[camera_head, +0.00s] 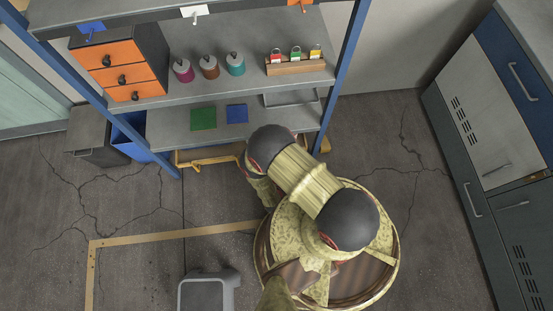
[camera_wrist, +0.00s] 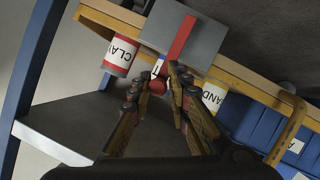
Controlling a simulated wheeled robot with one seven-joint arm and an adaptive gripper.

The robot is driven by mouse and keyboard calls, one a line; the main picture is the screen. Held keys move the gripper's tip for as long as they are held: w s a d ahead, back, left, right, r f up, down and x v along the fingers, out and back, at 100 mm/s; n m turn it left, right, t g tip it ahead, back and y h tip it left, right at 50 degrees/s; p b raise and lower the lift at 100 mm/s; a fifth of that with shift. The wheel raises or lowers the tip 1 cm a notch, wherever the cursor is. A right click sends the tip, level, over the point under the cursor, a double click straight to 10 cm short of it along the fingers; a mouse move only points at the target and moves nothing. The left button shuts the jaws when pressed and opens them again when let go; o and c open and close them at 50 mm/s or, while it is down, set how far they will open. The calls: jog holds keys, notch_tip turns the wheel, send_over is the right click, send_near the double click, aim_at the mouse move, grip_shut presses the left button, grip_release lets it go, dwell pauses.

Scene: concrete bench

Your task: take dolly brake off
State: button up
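The dolly shows in the wrist view as a yellow-tan frame (camera_wrist: 252,88). A grey block (camera_wrist: 208,48) sits at its edge, with a red lever (camera_wrist: 183,36) across it. A red ball (camera_wrist: 157,87) shows near the lever's lower end, beside a small white and blue marking. My gripper (camera_wrist: 160,76) has its two fingers apart, one on each side of the red ball. A narrow gap seems to remain, though contact is hard to judge. In the head view, part of the yellow frame (camera_head: 210,160) shows under the shelf; my arm hides my gripper there.
A can marked CLAY (camera_wrist: 121,54), a can marked SAND (camera_wrist: 212,97) and a blue bin (camera_wrist: 262,127) are beside the frame. Blue shelf posts (camera_head: 343,75) and the low shelf (camera_head: 270,118) stand close to my arm. Another blue bin (camera_head: 130,137) is at left.

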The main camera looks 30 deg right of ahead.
jog(key=o, duration=0.4)
notch_tip(320, 180, up, 10)
jog(key=shift+w+f, duration=0.1)
jog(key=shift+f, duration=0.05)
dwell(0.8)
dwell(0.4)
